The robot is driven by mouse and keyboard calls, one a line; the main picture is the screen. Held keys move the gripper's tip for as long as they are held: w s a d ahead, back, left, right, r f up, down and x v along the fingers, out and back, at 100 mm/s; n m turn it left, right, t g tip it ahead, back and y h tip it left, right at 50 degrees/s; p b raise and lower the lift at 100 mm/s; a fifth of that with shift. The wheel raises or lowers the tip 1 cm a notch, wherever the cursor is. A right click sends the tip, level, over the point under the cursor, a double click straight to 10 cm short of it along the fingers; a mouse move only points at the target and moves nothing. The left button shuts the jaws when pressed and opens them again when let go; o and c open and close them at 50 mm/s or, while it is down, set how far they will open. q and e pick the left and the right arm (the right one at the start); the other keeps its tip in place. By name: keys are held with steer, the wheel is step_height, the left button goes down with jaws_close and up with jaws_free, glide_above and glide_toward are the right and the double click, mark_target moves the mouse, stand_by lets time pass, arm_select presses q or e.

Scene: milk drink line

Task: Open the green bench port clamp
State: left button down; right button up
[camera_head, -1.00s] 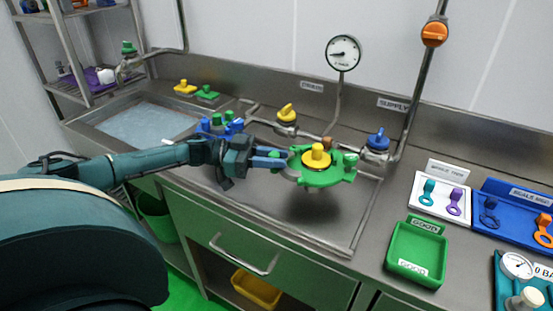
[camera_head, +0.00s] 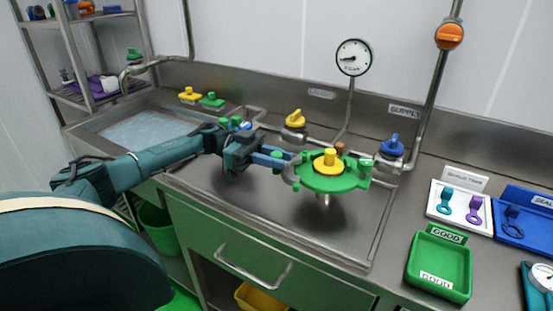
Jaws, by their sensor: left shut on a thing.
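The green bench port clamp (camera_head: 340,184) is a flat green ring with lugs, around a port with a yellow knob (camera_head: 328,162) on top. It stands above the steel bench, with a short metal stem (camera_head: 323,200) below. A green lug (camera_head: 366,167) shows at its right. My left gripper (camera_head: 284,158) reaches in from the left. Its blue fingers are shut at the clamp's left side, on a part of the clamp; the exact contact is too small to tell. A grey curved piece shows beside the fingertips. My right gripper is not in view.
A yellow valve (camera_head: 294,120) and a blue valve (camera_head: 391,147) stand behind on pipes. A gauge (camera_head: 353,57) is on the wall. A green tray (camera_head: 438,276) lies at the right, near a white card (camera_head: 446,218). The recessed bench top in front of the clamp is clear.

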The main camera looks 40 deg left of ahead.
arm_select(q)
steer(key=c, duration=1.3)
jaws_free()
steer(key=shift+o, duration=0.2)
steer(key=s+a+b, duration=0.1)
steer(key=a, duration=0.6)
steer(key=shift+s+a+b, duration=0.2)
steer(key=shift+b, duration=0.2)
steer(key=shift+c, duration=0.3)
